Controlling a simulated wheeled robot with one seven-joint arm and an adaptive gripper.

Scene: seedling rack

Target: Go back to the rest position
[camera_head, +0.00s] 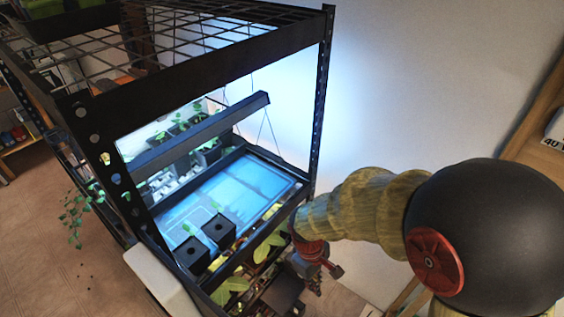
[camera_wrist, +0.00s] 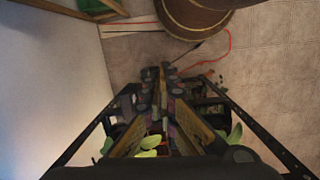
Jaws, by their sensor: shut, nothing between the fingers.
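My gripper (camera_wrist: 156,76) points down in the wrist view, its two fingers close together with nothing seen between them. In the head view my arm reaches in from the right, and its red and dark end (camera_head: 318,258) is beside the front right of the seedling rack (camera_head: 205,85), outside the shelf. Gripper detail is too small to tell there. Two black pots (camera_head: 205,242) stand on the blue-lit tray (camera_head: 250,185) on the rack's shelf, left of my arm's end.
A lamp bar (camera_head: 205,135) hangs over the tray. Leafy plants (camera_head: 235,288) are low under the shelf's front edge. Trailing leaves (camera_head: 78,210) hang at the left. In the wrist view a round brown container (camera_wrist: 195,18) and a red cord (camera_wrist: 215,60) are on the tiled floor (camera_wrist: 270,70).

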